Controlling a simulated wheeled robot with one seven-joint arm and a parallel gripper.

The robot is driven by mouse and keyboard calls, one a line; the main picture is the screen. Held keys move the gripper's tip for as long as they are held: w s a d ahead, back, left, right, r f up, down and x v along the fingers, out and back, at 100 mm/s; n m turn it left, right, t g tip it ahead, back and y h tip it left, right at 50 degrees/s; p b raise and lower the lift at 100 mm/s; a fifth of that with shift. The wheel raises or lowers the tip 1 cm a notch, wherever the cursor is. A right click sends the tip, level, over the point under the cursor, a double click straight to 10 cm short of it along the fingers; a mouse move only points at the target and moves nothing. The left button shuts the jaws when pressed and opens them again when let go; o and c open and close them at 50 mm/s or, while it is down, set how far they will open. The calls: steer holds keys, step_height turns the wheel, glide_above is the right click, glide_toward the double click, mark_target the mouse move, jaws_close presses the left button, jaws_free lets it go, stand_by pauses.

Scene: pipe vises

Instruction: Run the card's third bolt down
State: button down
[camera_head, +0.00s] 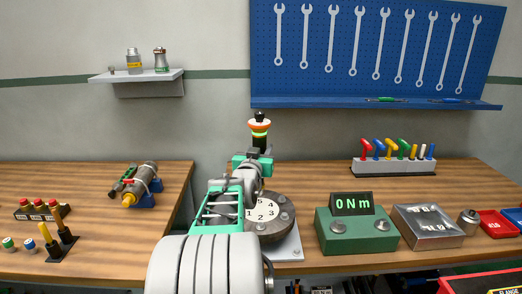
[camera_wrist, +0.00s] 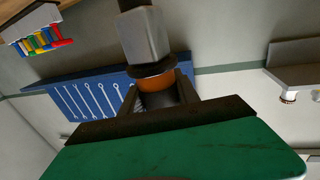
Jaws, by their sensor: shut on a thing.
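My gripper (camera_head: 258,152) is shut on a tool with an orange ring and a black tip (camera_head: 260,122). The tool stands upright above the far side of the flange. In the wrist view the fingers close around its orange band (camera_wrist: 156,82), with a grey square body beyond it. The round dark flange (camera_head: 283,228) lies on the table with several bolts around its rim. A white numbered disc (camera_head: 262,211) sits at its middle, partly covered by my arm. The flange's left side and some bolts are hidden. The tool is apart from the flange.
A green box with a "0 Nm" display (camera_head: 352,204) stands right of the flange. Coloured-handled tools stand in a rack (camera_head: 394,167). Wrenches hang on a blue board (camera_head: 450,90).

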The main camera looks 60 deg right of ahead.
steer(key=shift+f+b, duration=0.55)
steer(key=shift+b, duration=0.35)
stand_by(1.2)
steer(key=shift+r, duration=0.1)
steer(key=shift+r+p, duration=0.9)
steer(key=shift+r, duration=2.1)
